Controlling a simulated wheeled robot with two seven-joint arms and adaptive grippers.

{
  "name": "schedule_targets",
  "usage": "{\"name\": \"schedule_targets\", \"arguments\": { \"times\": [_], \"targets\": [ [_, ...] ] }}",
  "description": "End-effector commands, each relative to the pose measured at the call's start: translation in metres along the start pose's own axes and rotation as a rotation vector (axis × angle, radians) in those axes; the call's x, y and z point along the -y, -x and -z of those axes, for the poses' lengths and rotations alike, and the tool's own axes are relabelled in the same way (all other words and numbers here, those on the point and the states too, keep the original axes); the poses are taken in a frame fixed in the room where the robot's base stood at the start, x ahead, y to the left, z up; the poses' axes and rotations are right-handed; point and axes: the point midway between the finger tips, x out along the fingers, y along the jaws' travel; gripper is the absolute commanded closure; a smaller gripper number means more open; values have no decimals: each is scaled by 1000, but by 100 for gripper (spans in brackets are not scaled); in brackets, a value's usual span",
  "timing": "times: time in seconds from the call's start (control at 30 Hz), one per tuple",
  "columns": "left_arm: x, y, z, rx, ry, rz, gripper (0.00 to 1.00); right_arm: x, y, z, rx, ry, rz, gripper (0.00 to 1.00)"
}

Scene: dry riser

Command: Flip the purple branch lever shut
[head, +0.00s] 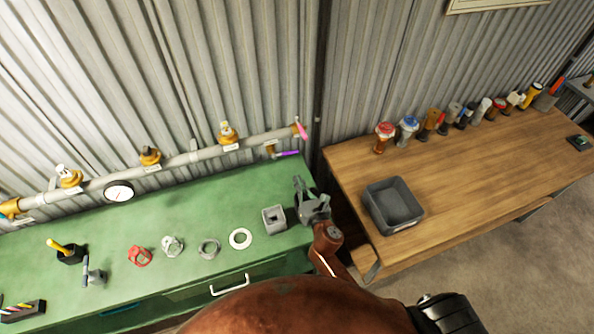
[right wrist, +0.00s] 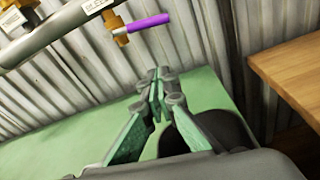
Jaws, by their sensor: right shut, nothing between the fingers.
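The purple branch lever (head: 288,153) sits on a small brass branch valve (head: 270,150) below the right end of the grey pipe. It points right, roughly level in the head view. In the right wrist view the purple lever (right wrist: 148,22) sticks out right from the brass valve (right wrist: 115,30), beneath a white label. My right gripper (head: 299,186) is over the right end of the green bench, below the lever in the picture. Its fingertips (right wrist: 158,78) are together and empty, apart from the lever. My left gripper is not in view.
The grey pipe (head: 205,156) runs along the corrugated wall with a gauge (head: 119,191) and brass valves; a pink lever (head: 301,130) is at its end. The green bench (head: 200,187) holds several fittings. A grey bin (head: 392,204) stands on the wooden table (head: 455,170) at right.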

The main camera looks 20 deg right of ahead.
Motion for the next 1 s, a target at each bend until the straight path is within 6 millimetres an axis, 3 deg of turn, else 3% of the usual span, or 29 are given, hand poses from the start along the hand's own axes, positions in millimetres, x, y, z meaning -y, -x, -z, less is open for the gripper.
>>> {"name": "schedule_targets", "arguments": {
  "times": [0.47, 0.7, 1.0],
  "targets": [
    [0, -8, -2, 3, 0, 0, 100, 0, -93, 0, 1, -9, 1, 100],
    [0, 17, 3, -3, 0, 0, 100, 1, -81, -33, 1, -6, 2, 100],
    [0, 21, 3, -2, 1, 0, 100, 1, -78, -38, -1, -7, 2, 100]
  ]
}}
